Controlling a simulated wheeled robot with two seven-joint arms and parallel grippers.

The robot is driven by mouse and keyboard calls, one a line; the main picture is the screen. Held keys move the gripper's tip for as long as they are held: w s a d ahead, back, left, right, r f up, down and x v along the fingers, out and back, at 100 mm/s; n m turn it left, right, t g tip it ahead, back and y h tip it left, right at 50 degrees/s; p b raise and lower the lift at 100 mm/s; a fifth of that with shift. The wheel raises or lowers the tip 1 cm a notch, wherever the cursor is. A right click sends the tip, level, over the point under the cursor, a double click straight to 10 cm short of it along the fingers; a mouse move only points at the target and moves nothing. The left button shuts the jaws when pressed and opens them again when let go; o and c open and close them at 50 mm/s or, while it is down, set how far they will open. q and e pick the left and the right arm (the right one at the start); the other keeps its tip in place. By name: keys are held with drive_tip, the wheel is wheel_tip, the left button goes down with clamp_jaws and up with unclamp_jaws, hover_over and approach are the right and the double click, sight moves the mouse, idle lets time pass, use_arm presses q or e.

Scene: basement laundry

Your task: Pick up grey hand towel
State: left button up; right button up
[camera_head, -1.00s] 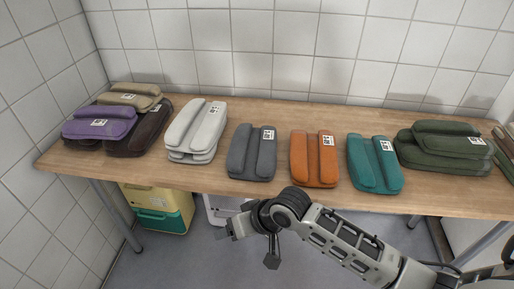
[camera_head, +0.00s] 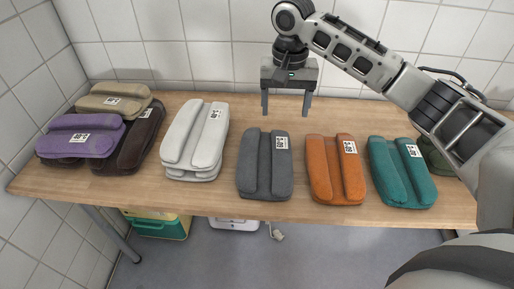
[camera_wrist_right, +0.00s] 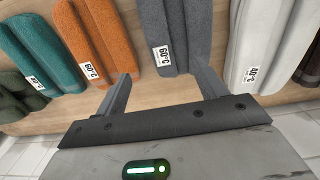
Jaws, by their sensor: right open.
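The grey hand towel (camera_head: 265,166) lies folded in two rolls with a white label, near the middle of the wooden table. It also shows in the right wrist view (camera_wrist_right: 174,28), straight ahead of the fingers. My right gripper (camera_head: 286,108) is open and empty, pointing down above the table, behind the towel's far end in the head view. In the wrist view the right gripper (camera_wrist_right: 162,92) has its fingers spread to either side of the towel's labelled end, apart from it. My left gripper is not in view.
An orange towel (camera_head: 335,170) and a teal towel (camera_head: 402,172) lie to the right. A white towel stack (camera_head: 196,140) is to the left, beyond a bare strip of table (camera_head: 228,170). Purple (camera_head: 80,137), brown and beige towels are piled far left. A tiled wall stands close behind.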

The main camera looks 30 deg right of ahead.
hover_over(282, 153)
wheel_tip(282, 153, down, 8)
drive_tip(key=shift+f+b, duration=0.25)
drive_tip(key=shift+b, duration=0.15)
drive_tip(key=shift+f, duration=3.15)
drive_tip(key=c, duration=1.3)
drive_tip(key=shift+r, duration=0.15)
drive_tip(key=shift+c, duration=0.2)
